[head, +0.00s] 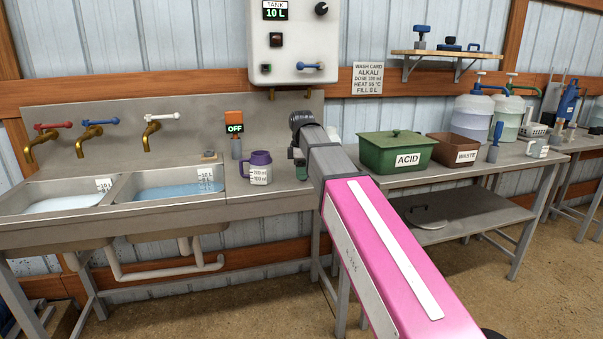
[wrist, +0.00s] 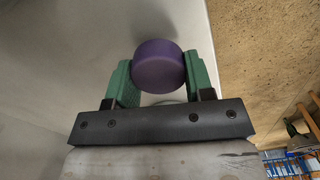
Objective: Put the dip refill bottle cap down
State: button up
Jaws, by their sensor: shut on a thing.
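A round purple cap (wrist: 158,62) is held between the green fingers of my gripper (wrist: 160,80) in the wrist view. The gripper is shut on it, one finger on each side. Beyond it is the grey metal counter. In the head view my gripper (head: 301,171) shows only as a small green tip low over the counter (head: 285,196), right of the purple jug. The cap is hidden there by my arm. I cannot tell whether the cap touches the counter. A pale object (head: 333,138), mostly hidden behind my arm, is too covered to name.
The purple measuring jug (head: 257,168) stands just left of my gripper. Two sinks (head: 165,190) with water lie further left. A green ACID bin (head: 396,152) and a brown WASTE box (head: 453,148) stand right. The counter's front edge is close, with floor beyond.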

jog(key=shift+f, duration=0.35)
jog(key=o, duration=0.9)
jog(key=shift+o, duration=0.2)
jog(key=shift+r, duration=0.1)
notch_tip(320, 180, up, 12)
